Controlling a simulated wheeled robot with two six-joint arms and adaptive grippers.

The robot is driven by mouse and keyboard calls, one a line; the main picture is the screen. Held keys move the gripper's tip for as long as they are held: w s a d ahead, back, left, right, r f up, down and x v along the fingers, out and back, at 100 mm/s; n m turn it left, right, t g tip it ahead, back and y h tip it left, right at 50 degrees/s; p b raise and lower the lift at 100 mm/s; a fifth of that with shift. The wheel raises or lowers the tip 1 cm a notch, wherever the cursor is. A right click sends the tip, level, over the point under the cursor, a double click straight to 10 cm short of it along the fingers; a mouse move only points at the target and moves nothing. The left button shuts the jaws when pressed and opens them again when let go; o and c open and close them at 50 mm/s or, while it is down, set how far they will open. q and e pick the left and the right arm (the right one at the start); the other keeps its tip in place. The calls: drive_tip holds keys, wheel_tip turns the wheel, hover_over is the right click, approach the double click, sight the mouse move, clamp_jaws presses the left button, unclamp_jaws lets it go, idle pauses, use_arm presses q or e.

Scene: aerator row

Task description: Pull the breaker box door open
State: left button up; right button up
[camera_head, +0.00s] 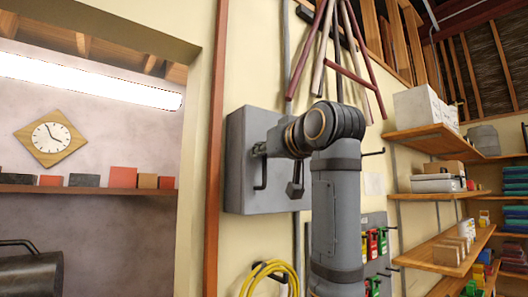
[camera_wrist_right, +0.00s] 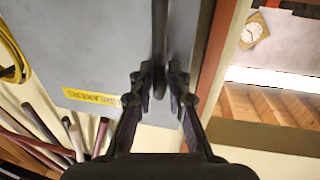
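The grey breaker box (camera_head: 236,178) hangs on the cream wall, left of middle in the head view. Its door looks shut, flush with the box. In the right wrist view the grey door face (camera_wrist_right: 105,45) carries a yellow label (camera_wrist_right: 92,97). A dark upright bar handle (camera_wrist_right: 160,40) stands on it; its lower part also shows in the head view (camera_head: 262,177). My right arm covers the box's right part in the head view. My left gripper is not in view.
A brown wooden post (camera_head: 215,110) stands left of the box. A yellow hose coil (camera_head: 268,275) hangs below. Several poles (camera_head: 325,45) lean above. Shelves with boxes (camera_head: 437,135) fill the right. The wall between post and box is bare.

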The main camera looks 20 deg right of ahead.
drive_tip(key=shift+d, duration=0.15)
clamp_jaws()
